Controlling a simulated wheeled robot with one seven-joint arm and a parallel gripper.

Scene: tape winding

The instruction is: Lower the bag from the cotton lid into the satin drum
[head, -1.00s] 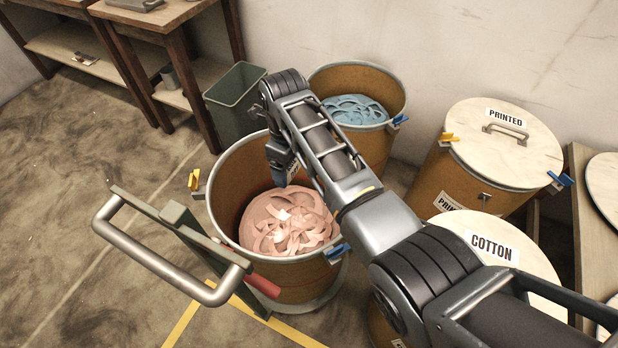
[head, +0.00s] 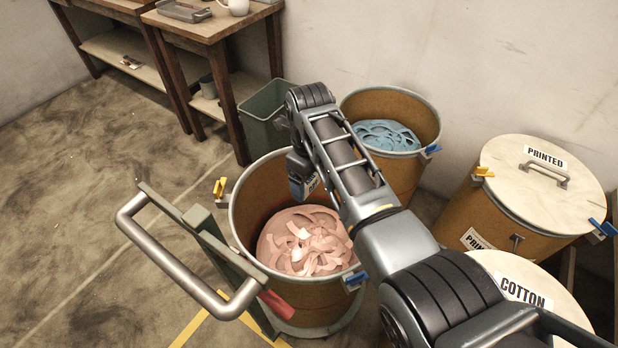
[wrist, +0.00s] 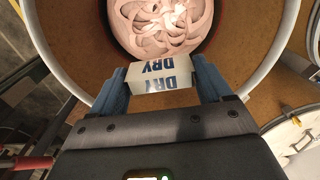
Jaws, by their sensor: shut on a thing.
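My gripper (wrist: 160,76) is shut on a small white bag (wrist: 162,86) printed DRY in blue, held between its two blue fingers in the wrist view. In the head view my gripper hangs inside the rim of an open brown drum (head: 242,232), and its fingertips are hard to make out. Pink ribbon (head: 306,240) lies coiled in this drum, which also shows in the wrist view (wrist: 262,70). The bag appears above the ribbon, near the drum wall. No satin label is visible. The cotton lid (head: 555,304) is at the lower right, with no bag seen on its visible part.
A cart handle (head: 165,262) stands at the drum's left. Yellow (head: 220,190) and blue (head: 354,281) clips sit on its rim. Behind are a drum of blue ribbon (head: 385,137) and a green bin (head: 262,112). A closed PRINTED drum (head: 500,165) stands right.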

